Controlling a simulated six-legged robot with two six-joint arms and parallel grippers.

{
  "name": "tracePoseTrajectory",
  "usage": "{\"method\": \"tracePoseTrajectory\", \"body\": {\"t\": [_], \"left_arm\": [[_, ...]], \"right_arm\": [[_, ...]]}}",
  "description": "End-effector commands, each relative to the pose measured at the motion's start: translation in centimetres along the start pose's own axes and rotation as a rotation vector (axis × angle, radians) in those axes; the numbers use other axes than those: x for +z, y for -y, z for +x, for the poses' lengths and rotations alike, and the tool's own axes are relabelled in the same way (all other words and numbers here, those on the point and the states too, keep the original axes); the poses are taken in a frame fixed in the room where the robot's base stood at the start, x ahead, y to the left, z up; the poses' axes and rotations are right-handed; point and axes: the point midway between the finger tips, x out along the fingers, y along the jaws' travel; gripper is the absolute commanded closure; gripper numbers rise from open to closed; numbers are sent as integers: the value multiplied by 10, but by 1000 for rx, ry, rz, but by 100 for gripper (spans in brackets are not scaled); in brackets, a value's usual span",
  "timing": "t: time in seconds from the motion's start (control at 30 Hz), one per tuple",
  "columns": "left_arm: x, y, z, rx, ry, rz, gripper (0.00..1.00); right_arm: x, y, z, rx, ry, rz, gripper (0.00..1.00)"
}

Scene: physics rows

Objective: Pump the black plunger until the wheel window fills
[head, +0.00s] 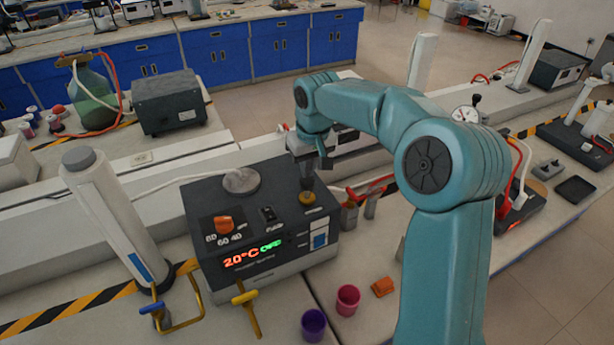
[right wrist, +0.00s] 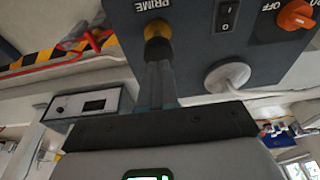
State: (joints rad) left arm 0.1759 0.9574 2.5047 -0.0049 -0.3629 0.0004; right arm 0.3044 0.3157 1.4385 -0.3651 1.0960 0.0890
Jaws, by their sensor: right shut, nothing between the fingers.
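The black plunger (right wrist: 158,48) stands in a gold collar on top of the dark box (head: 214,268), beside the word PRIME in the right wrist view. In the head view the gold collar (head: 307,198) shows near the box's right rear part. My right gripper (head: 307,181) is shut and empty, with its fingertips (right wrist: 157,68) right at the plunger's top; I cannot tell whether they touch it. A small white-framed window with blue (head: 319,240) is on the box's front right; its fill is too small to read. My left gripper is not in view.
The box has an orange knob (head: 223,223), a black rocker switch (head: 269,214), a grey round cap (head: 242,181) and a lit 20°C display (head: 252,255). A white column (head: 110,212) stands left.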

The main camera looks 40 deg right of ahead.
Motion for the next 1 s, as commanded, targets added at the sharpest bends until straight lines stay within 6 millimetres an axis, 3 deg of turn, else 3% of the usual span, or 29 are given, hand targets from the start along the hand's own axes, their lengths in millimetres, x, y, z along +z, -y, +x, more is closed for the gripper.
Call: {"method": "tracePoseTrajectory", "body": {"t": [0.43, 1.0], "left_arm": [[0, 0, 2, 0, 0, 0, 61], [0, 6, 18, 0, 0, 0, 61]], "right_arm": [[0, 0, 2, 0, 0, 0, 100], [5, 0, 24, 1, 1, 1, 100]]}}
